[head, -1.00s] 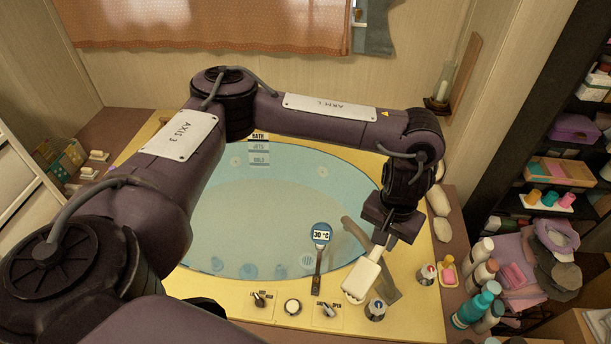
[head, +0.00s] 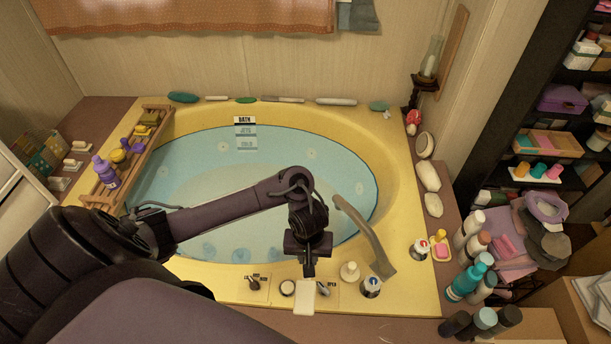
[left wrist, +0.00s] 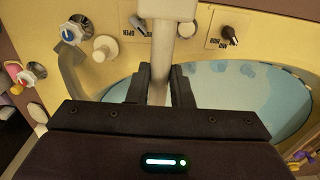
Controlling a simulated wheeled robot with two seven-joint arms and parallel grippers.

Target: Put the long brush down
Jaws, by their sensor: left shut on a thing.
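My left gripper (head: 308,268) hangs over the tub's front rim with its fingers pointing down. It is shut on the long brush (head: 303,297), whose pale head shows below the fingers over the control panel. In the left wrist view, the brush's pale handle (left wrist: 158,88) runs between the two fingers (left wrist: 160,85), with its wider white part at the top edge. I cannot tell whether the brush touches the rim. My right gripper is not in view.
The yellow tub (head: 405,290) holds blue water. Its front rim carries switches (head: 255,283), a pale knob (head: 350,271), a tap (head: 371,287) and a curved spout (head: 365,235). A wooden rack (head: 110,190) with bottles crosses the left side. Several bottles (head: 470,275) crowd the right.

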